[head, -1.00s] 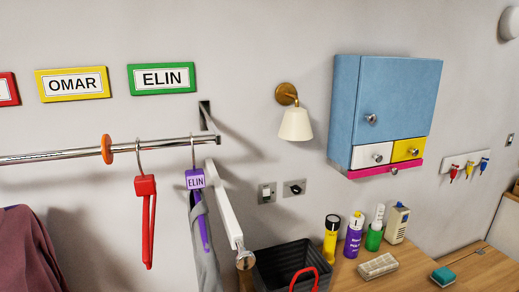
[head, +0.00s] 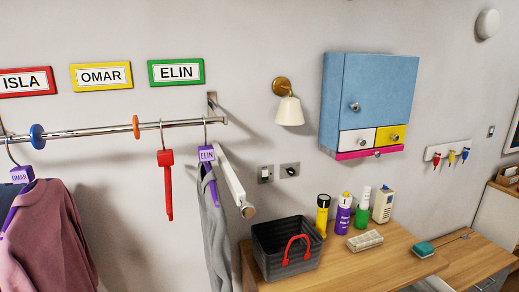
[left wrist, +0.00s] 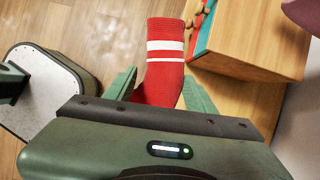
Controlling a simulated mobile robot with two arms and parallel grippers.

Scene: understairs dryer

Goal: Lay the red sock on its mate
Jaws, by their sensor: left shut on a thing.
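The red sock (left wrist: 165,55) with two white stripes shows in the left wrist view. My left gripper (left wrist: 160,90) is shut on it, with a green finger on each side. The sock's striped part sticks out beyond the fingers, and its lower end is partly hidden by the gripper body. No second red sock shows in either view. Neither gripper shows in the head view.
In the left wrist view a wooden unit (left wrist: 262,40) stands beside the sock, above wooden floor (left wrist: 100,25). The head view shows a clothes rail (head: 90,131), a black basket (head: 270,240) on a wooden counter (head: 375,262), several bottles and a blue wall cabinet (head: 370,95).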

